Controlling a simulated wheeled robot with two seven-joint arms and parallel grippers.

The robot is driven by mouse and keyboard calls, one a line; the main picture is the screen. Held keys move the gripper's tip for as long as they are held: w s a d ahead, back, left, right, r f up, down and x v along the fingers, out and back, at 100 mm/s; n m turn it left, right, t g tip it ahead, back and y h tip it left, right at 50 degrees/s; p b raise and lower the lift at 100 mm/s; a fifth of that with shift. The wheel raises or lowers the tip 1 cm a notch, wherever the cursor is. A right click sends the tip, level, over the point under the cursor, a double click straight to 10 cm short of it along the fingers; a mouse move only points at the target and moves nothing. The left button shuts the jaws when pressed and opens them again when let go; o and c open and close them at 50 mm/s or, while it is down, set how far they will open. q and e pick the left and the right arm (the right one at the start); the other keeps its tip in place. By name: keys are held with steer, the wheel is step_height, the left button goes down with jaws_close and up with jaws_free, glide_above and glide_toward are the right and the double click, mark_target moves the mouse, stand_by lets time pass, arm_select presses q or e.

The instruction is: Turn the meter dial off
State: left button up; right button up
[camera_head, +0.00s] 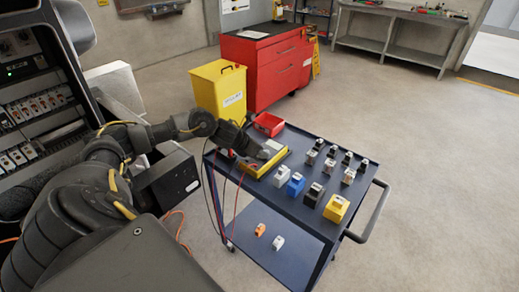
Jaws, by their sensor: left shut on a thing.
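The yellow meter (263,169) lies on the top shelf of the dark blue cart, near its left end. Red and dark leads hang down from its side. My left gripper (269,152) reaches in from the left, is low over the meter's face and is shut on its dial. The gripper hides the dial and most of the face, so the dial's setting cannot be read. My right gripper is not in view.
The cart (316,222) also carries a red bin (269,124), a blue block (296,185), a yellow block (336,208) and several small grey and black parts. A yellow bin (219,91) and red cabinet (273,68) stand behind. An open panel (32,105) is at left. Floor at right is clear.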

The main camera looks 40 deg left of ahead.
arm_select(q)
steer(key=shift+d+r+n+y+p, duration=0.15)
steer(key=shift+n+y+p, duration=0.25)
steer(key=shift+n+y, duration=0.65)
steer(key=shift+n, duration=0.25)
steer(key=o, duration=1)
steer(key=v, duration=1)
steer(key=shift+s+r, duration=0.1)
steer(key=shift+s, duration=0.3)
